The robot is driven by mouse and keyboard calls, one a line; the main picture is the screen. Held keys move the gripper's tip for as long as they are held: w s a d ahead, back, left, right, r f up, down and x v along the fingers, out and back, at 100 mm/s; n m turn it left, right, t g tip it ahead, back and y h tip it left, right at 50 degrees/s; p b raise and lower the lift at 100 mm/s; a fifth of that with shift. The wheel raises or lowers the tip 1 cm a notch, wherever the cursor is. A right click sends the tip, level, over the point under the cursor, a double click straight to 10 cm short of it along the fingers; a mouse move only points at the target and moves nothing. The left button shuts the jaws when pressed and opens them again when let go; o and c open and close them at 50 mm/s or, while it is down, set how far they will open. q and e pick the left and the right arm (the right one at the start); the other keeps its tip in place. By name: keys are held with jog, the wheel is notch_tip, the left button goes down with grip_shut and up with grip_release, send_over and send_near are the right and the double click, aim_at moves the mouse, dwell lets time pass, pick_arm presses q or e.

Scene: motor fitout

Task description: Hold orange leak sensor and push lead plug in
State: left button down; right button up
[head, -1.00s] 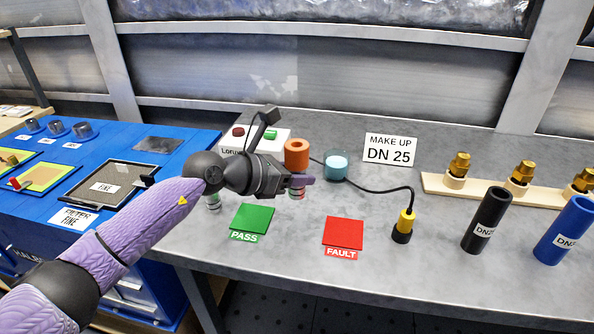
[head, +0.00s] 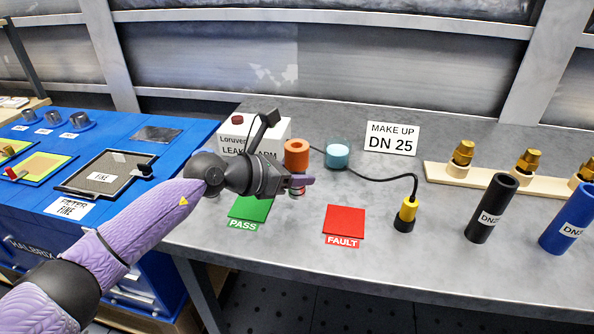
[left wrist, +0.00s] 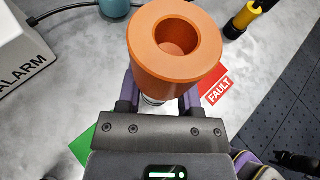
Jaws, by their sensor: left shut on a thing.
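The orange leak sensor (head: 297,153) is a thick orange cylinder with a round socket in its top. It stands roughly upright in my left gripper (head: 300,181), which is shut on its lower part. In the left wrist view the sensor (left wrist: 174,45) fills the top middle, its socket facing the camera. The lead plug (head: 406,213) is yellow and black and stands upright on the bench right of the red FAULT square, apart from the sensor. A black cable runs from its top. Part of the plug (left wrist: 257,8) shows in the left wrist view.
The white leak alarm box (head: 255,140) is partly behind my left arm. A teal cup-like thing (head: 337,153) stands behind the sensor. PASS (head: 250,207) and FAULT (head: 344,224) squares lie in front. Pipes (head: 492,208) and brass fittings (head: 527,162) are at right.

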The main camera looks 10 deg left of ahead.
aim_at(290, 192)
pick_arm(q)
jog(key=shift+f+b, duration=0.3)
jog(key=shift+f, duration=0.6)
jog(key=shift+f+b, duration=0.5)
jog(key=shift+b, duration=0.05)
jog(key=shift+f, duration=0.4)
pick_arm(e)
jog(key=shift+s+a+f, duration=0.1)
jog(key=shift+s+f, duration=0.1)
jog(key=shift+f, duration=0.9)
pick_arm(q)
jog(key=shift+f+b, duration=0.3)
jog(key=shift+b, duration=0.15)
pick_arm(e)
jog(key=shift+s+d+f, duration=0.15)
jog(key=shift+s+d, duration=0.1)
jog(key=shift+d, duration=0.15)
pick_arm(q)
jog(key=shift+c, duration=1.4)
grip_release()
pick_arm(e)
jog(key=shift+s, duration=0.1)
jog(key=shift+a, duration=0.2)
